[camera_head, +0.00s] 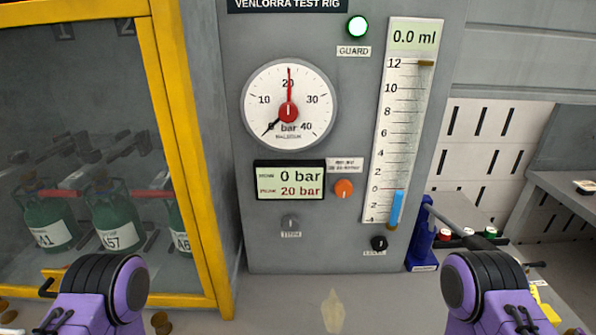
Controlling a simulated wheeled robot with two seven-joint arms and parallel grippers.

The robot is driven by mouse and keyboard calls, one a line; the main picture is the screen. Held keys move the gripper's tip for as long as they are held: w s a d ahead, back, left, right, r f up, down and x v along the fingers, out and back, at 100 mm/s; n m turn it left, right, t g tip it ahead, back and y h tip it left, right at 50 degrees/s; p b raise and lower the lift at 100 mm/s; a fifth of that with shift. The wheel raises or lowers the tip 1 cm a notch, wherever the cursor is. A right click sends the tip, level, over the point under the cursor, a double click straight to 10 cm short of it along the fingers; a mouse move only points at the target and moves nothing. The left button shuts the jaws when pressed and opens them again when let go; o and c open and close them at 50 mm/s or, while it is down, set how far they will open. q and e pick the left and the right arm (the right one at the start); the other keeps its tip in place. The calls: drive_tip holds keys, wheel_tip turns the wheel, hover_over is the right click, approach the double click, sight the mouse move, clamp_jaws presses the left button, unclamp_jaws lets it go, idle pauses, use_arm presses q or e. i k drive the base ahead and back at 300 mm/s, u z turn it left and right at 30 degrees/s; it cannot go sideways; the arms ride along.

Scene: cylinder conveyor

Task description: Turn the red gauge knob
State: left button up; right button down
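The round white gauge (262,88) is on the grey test rig panel. A red knob (288,112) sits at its centre. A thin red pointer stands upright from the knob at the 20 mark, and a black pointer lies at 0. The display (290,180) below reads 0 bar on top and 20 bar in red. My purple and black arm parts show at the lower left and lower right, well away from the knob. I can make out neither gripper, and nothing touches the gauge.
An orange knob (344,188) and dark knobs (290,222) (379,243) sit lower on the panel. A scale (408,120) is at right, a green lamp (357,27) above. A yellow-framed cabinet (188,150) with green cylinders (113,215) stands left. Space before the gauge is clear.

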sight(288, 112)
drive_tip(key=k, duration=1)
drive_tip(key=z, duration=1.6)
drive_tip(key=i, duration=0.95)
drive_tip(key=u, duration=2.2)
